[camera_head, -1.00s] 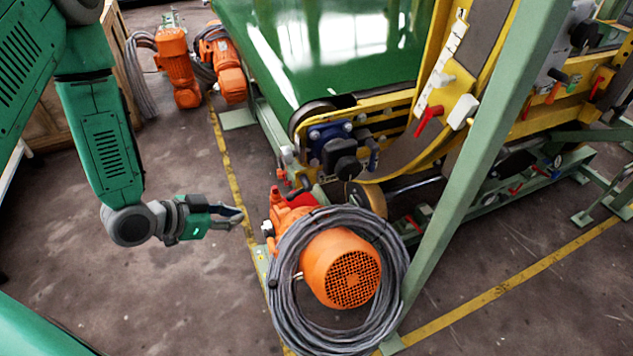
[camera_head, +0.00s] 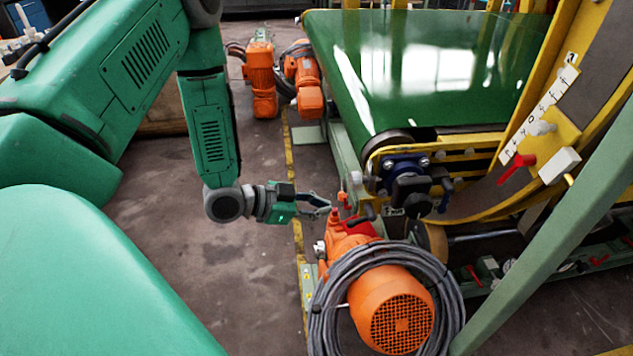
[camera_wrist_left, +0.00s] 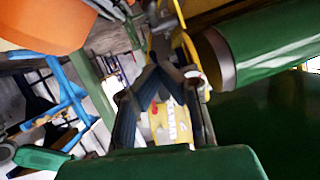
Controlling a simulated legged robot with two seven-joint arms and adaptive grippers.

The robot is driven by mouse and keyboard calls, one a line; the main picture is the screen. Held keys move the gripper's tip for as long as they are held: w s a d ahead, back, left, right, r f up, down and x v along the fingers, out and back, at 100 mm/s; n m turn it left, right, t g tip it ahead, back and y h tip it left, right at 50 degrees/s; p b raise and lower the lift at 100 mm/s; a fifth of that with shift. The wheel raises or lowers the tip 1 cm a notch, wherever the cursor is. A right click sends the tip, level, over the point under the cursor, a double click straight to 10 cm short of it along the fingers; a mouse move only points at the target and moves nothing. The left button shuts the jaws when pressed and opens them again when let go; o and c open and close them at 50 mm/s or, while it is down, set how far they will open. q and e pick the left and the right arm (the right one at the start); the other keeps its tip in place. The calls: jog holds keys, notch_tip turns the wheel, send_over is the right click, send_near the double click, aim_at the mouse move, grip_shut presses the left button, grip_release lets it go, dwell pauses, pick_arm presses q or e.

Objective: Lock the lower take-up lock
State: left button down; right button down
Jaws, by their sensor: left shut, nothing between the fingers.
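My left gripper (camera_head: 324,205) is shut with nothing between its fingers. It points right, left of the machine's frame, above and behind the orange motor in the head view. In the left wrist view its dark fingers (camera_wrist_left: 165,82) show close up. A small red handle (camera_head: 343,198) stands just right of the fingertips; I cannot tell whether they touch. A dark lever (camera_head: 369,212) sits just beyond, and a dark knob assembly (camera_head: 410,192) is on the conveyor's end. I cannot tell which part is the lower take-up lock. My right gripper is not in view.
An orange motor (camera_head: 396,312) with a grey cable coil (camera_head: 327,310) stands below the gripper. A green belt (camera_head: 400,70) and a yellow curved frame (camera_head: 480,212) with a red handle (camera_head: 517,168) rise to the right. The floor (camera_head: 258,275) at left is clear.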

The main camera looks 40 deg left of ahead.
aim_at(360, 219)
pick_arm(q)
jog(key=w+d+f+b, duration=0.1)
jog(key=w, duration=0.1)
jog(key=w+d+f+b, duration=0.1)
jog(key=w+f, duration=0.1)
jog(key=w+d+f+b, duration=0.1)
jog(key=w+f, duration=0.1)
jog(key=shift+d+f, duration=0.2)
jog(key=shift+d, duration=0.05)
jog(key=shift+w+a+f, duration=0.1)
jog(key=shift+f, duration=0.15)
